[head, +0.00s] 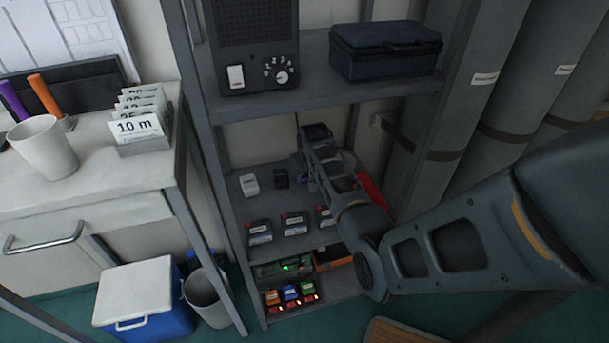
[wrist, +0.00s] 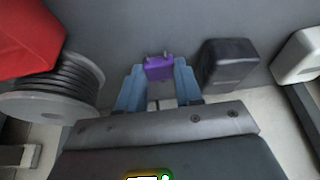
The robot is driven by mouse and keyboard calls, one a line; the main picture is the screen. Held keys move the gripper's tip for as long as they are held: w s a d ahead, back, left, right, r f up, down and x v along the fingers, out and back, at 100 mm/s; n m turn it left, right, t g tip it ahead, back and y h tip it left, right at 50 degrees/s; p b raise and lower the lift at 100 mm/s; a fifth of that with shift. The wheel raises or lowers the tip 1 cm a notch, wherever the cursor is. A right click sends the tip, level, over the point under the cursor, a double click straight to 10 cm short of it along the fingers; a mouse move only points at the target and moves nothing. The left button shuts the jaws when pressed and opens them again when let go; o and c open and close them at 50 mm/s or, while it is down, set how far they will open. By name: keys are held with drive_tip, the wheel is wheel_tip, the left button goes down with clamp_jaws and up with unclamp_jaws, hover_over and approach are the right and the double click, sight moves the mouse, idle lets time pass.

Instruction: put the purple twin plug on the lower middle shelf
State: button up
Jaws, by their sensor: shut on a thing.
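The purple twin plug (wrist: 159,69) sits between the blue fingertips of my gripper (wrist: 160,82) in the wrist view, its metal pins showing at the top. In the head view, my arm reaches into the rack and mostly hides my gripper (head: 303,170); only a sliver of purple shows there. My gripper is at the shelf (head: 243,206) below the one with the radio-like box. I cannot tell whether the plug touches the shelf. A black plug (wrist: 228,65) stands just right of it, apart from the fingers.
A white plug (wrist: 299,56) stands farther right in the wrist view. A cable reel (wrist: 52,90) and a red object (wrist: 28,36) are close on the left. Several battery packs (head: 293,224) line the shelf's front. The upper shelf (head: 300,98) lies above my gripper.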

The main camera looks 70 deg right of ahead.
drive_tip(key=o, duration=1)
